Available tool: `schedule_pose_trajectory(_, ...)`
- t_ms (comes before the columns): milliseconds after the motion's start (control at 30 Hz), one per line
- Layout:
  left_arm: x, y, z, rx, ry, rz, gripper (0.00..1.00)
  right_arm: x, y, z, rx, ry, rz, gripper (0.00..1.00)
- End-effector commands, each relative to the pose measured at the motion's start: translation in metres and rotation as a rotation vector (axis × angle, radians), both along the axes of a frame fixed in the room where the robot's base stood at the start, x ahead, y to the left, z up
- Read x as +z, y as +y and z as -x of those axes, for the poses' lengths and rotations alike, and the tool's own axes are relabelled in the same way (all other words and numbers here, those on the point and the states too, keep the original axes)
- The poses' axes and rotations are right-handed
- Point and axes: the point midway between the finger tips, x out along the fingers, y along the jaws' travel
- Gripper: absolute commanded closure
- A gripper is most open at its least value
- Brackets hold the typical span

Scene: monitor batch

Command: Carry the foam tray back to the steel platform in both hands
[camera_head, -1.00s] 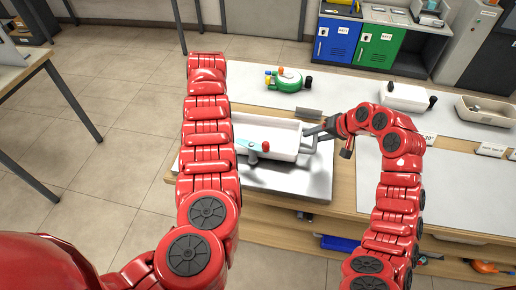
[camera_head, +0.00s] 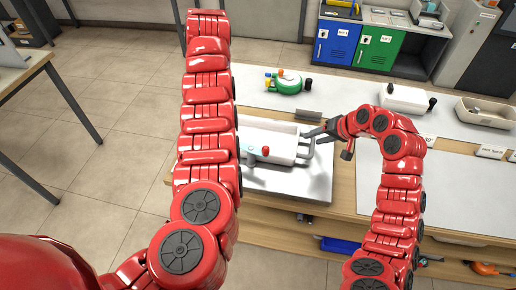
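The white foam tray (camera_head: 281,137) sits on the steel platform (camera_head: 290,184) at the table's near left corner. My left arm hides the tray's left part.
A green round device (camera_head: 290,83) stands behind the tray. A white box with a black knob (camera_head: 404,98) and a beige bin (camera_head: 487,111) are at the back right. Blue (camera_head: 335,43) and green (camera_head: 378,48) cabinets stand beyond.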

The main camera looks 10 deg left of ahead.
Motion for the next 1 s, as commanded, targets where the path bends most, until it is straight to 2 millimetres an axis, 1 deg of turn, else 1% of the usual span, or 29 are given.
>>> schedule_pose_trajectory(33,0.004,-0.001,0.000,0.000,-0.001,0.000,0.51,0.000,0.000,0.000,0.000,0.000,0.000,0.51)
schedule_pose_trajectory(133,0.007,-0.001,0.000,-0.001,0.000,-0.001,0.51,0.002,-0.002,0.001,-0.001,-0.001,0.000,0.51)
schedule_pose_trajectory(233,0.007,-0.001,0.000,-0.001,0.000,-0.001,0.51,0.012,-0.009,0.004,-0.002,-0.004,0.001,0.51)
schedule_pose_trajectory(367,0.007,-0.001,0.000,-0.001,0.000,-0.001,0.51,0.033,-0.023,0.013,-0.003,-0.005,0.001,0.51)
schedule_pose_trajectory(500,0.007,-0.001,0.000,-0.001,0.000,-0.001,0.51,0.060,-0.039,0.024,-0.003,-0.009,0.001,0.51)
schedule_pose_trajectory(700,0.007,-0.001,0.000,-0.001,0.001,-0.001,0.51,0.086,-0.054,0.037,-0.001,-0.004,-0.002,0.51)
schedule_pose_trajectory(833,0.007,-0.001,0.000,-0.001,0.000,-0.001,0.51,0.093,-0.059,0.042,0.000,0.000,0.000,0.51)
schedule_pose_trajectory(1000,0.007,-0.001,0.000,-0.001,0.000,-0.001,0.51,0.095,-0.060,0.043,0.000,0.001,0.001,0.51)
